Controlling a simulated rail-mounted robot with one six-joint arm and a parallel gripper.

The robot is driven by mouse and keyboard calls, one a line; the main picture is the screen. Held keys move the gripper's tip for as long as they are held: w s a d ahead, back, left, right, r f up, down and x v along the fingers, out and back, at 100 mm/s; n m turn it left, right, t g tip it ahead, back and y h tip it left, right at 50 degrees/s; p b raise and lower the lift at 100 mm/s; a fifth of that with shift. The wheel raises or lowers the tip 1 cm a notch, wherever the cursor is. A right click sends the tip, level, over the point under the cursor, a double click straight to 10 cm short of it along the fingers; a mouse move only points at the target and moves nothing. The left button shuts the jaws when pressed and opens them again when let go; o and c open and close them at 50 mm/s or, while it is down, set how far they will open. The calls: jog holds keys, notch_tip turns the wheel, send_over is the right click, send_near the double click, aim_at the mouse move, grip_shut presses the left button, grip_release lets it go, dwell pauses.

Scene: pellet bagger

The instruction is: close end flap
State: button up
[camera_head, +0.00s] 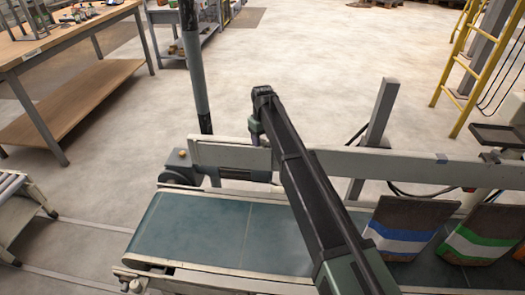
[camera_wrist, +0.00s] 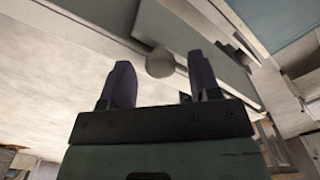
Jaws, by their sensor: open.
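My gripper (camera_wrist: 159,62) is open in the wrist view, with its two dark fingers apart. A round grey knob (camera_wrist: 160,63) shows between the fingertips, beside a pale grey panel (camera_wrist: 200,45). I cannot tell whether the fingers touch the knob. In the head view, a pale panel (camera_head: 229,156) stands along the far side of the conveyor belt (camera_head: 215,231), near its left end. I cannot tell for sure which part is the end flap.
A bag with a blue and white band (camera_head: 403,238) and one with a green band (camera_head: 478,240) lie on the belt at right. A dark post (camera_head: 195,70) rises behind the belt. A wooden workbench (camera_head: 70,35) stands at upper left.

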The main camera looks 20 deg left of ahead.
jog(key=shift+f, duration=0.25)
grip_shut()
jog(key=shift+s, duration=0.1)
